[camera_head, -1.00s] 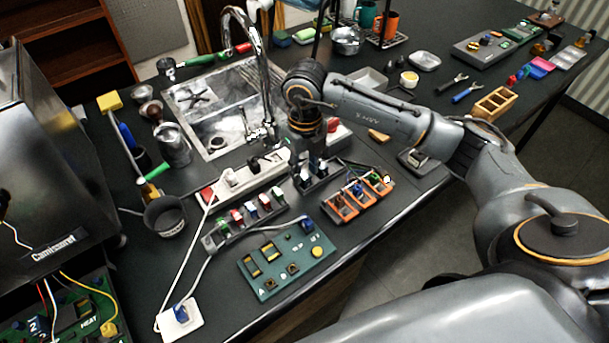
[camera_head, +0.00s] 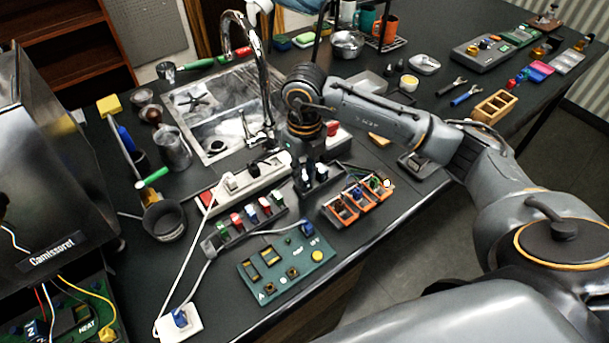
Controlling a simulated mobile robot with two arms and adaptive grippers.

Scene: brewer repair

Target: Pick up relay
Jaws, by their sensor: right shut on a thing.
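My right gripper (camera_head: 309,176) points down over a small dark tray (camera_head: 337,185) in the middle of the counter. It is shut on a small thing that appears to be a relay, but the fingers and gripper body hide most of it. My left gripper is out of view.
Orange bins (camera_head: 345,214) with small parts stand right of the gripper. A green circuit board (camera_head: 290,270) lies in front. A white power strip (camera_head: 250,177) with cables lies behind the rack, by the sink (camera_head: 222,105). The brewer (camera_head: 50,170) stands at left.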

